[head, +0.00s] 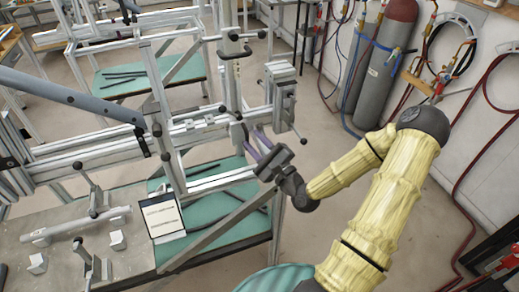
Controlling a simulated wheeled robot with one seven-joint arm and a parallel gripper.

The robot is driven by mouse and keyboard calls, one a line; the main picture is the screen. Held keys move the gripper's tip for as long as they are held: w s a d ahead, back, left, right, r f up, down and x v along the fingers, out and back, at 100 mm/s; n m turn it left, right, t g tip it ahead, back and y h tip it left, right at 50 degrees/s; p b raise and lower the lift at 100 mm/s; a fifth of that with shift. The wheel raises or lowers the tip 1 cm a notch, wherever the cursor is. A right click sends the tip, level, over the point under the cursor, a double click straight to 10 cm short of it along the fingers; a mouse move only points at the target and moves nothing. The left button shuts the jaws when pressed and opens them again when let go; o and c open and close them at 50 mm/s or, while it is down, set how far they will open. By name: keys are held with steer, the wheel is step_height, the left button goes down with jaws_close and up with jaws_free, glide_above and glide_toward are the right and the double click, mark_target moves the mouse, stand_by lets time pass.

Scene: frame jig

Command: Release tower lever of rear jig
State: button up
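The jig's upright tower (231,82) is a silver aluminium post left of my arm. Black-knobbed handles sit on it: a lever near the top (235,36) with a knob out to the right, and a small black knob (222,108) lower down. I cannot tell for certain which of these is the tower lever. My gripper (252,132) is just right of the tower's lower part, its two purplish fingers pointing up and left. The fingers look spread with nothing clearly between them. Whether they touch the tower is unclear.
A silver clamp block (281,92) with a black-tipped handle stands close above my gripper. A long grey tube (72,96) crosses the frame at left. A white sign (163,216) stands by the green shelf. Gas cylinders (384,62) and hoses line the right wall; the floor between is open.

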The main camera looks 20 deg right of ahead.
steer(key=shift+s+d+f, duration=0.1)
steer(key=shift+s+d, duration=0.1)
steer(key=shift+s, duration=0.45)
